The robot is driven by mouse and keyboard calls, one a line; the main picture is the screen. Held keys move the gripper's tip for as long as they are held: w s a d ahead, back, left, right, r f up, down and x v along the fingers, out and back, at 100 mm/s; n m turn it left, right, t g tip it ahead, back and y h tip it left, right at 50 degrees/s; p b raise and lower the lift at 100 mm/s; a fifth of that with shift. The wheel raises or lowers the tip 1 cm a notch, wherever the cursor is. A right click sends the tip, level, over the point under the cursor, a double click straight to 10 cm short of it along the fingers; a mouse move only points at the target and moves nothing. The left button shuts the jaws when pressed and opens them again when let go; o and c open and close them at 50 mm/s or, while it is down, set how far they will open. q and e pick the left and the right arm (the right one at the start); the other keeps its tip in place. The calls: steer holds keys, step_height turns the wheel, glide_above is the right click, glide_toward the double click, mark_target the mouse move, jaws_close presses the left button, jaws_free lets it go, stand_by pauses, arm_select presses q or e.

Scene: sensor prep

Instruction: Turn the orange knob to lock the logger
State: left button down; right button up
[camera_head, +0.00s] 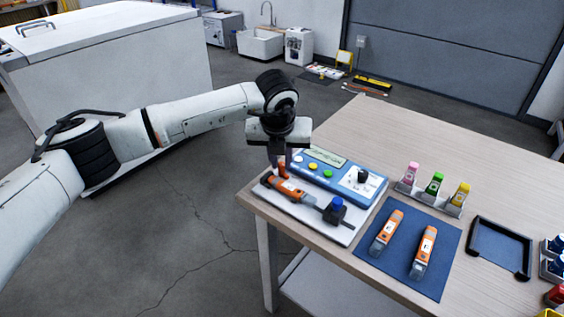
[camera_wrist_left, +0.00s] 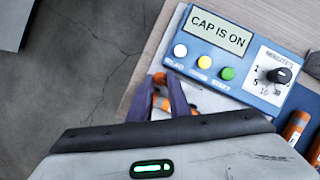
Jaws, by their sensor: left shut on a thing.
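The orange knob (camera_head: 283,169) is at the left end of the white station plate (camera_head: 338,236). The logger (camera_head: 291,190), orange and grey, lies on that plate beside it. My left gripper (camera_head: 283,158) reaches down from above with its fingers shut on the knob. In the left wrist view the purple fingertips (camera_wrist_left: 165,88) stand on either side of the orange knob (camera_wrist_left: 160,78), and the gripper body hides most of the logger. The blue control box (camera_head: 342,183) stands behind the logger; its display (camera_wrist_left: 217,37) reads "CAP IS ON". My right gripper is not in view.
A blue-topped black piece (camera_head: 336,209) stands at the plate's right end. Two more orange-grey loggers lie on a blue mat (camera_head: 383,262). The far tabletop is clear.

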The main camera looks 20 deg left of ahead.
arm_select(q)
steer(key=m, duration=0.1)
steer(key=m+h+b, duration=0.1)
steer(key=m, duration=0.1)
steer(key=shift+a+m, duration=0.25)
steer(key=shift+m, duration=0.05)
steer(key=m+h, duration=0.1)
steer(key=m, duration=0.2)
steer(key=shift+w+a+m+h+b, duration=0.1)
steer(key=shift+a+m+h+b, duration=0.1)
steer(key=shift+m+h+b, duration=0.15)
steer(key=m+g+h, duration=0.1)
steer(key=m, duration=0.2)
steer(key=shift+w+a+r+m, duration=0.1)
steer(key=shift+m, duration=0.15)
steer(key=shift+w+a+m+g+h, duration=0.1)
steer(key=shift+m+g+h, duration=0.25)
steer(key=shift+m, duration=0.75)
steer(key=shift+w+a+m+g+h, duration=0.1)
steer(key=shift+m+g+h, duration=0.25)
steer(key=shift+m, duration=0.75)
steer(key=c, duration=1.7)
jaws_free()
steer(key=shift+o, duration=0.2)
